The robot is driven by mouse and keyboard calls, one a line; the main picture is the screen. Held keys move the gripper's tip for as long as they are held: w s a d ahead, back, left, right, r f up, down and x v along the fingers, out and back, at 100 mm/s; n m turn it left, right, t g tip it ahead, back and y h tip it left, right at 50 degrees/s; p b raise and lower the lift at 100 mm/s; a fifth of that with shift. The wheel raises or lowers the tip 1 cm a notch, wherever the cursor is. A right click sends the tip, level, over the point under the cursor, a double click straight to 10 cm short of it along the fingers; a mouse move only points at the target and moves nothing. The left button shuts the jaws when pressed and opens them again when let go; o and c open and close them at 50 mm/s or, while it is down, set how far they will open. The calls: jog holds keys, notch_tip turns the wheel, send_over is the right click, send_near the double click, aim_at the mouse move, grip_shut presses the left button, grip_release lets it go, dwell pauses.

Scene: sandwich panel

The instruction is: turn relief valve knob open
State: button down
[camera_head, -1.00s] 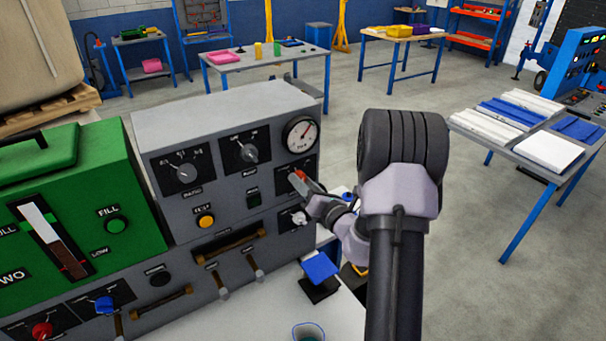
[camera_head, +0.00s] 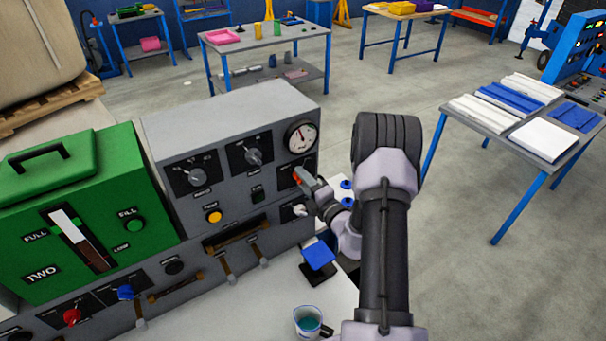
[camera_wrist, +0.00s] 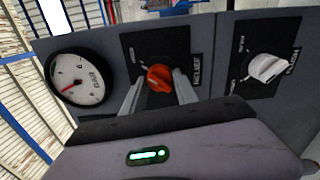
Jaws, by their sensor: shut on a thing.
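The relief valve knob is orange-red and sits on a black plate on the grey panel's right part, under the round gauge (camera_head: 301,137). In the wrist view the relief knob (camera_wrist: 160,78) lies between the two fingers of my gripper (camera_wrist: 158,92), beside the "RELIEF" label. My gripper (camera_head: 303,181) is shut on the knob, and its fingers partly hide it in the head view. The gauge also shows in the wrist view (camera_wrist: 80,82). A white knob (camera_wrist: 267,68) on its own black plate is to the right there.
The grey panel (camera_head: 225,112) carries more dials, a yellow button (camera_head: 213,216) and levers below. A green box (camera_head: 85,230) stands at left. A blue-topped block (camera_head: 319,256) and a cup (camera_head: 308,322) are on the white bench in front.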

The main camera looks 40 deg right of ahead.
jog(key=shift+m+p, duration=0.35)
jog(key=shift+m, duration=0.15)
dwell(0.3)
jog(key=c, duration=0.9)
grip_release()
jog(key=shift+c, duration=0.2)
jog(key=s+a, duration=0.1)
jog(key=s, duration=1.6)
jog(key=shift+s+b, duration=0.2)
jog(key=shift+b, duration=0.25)
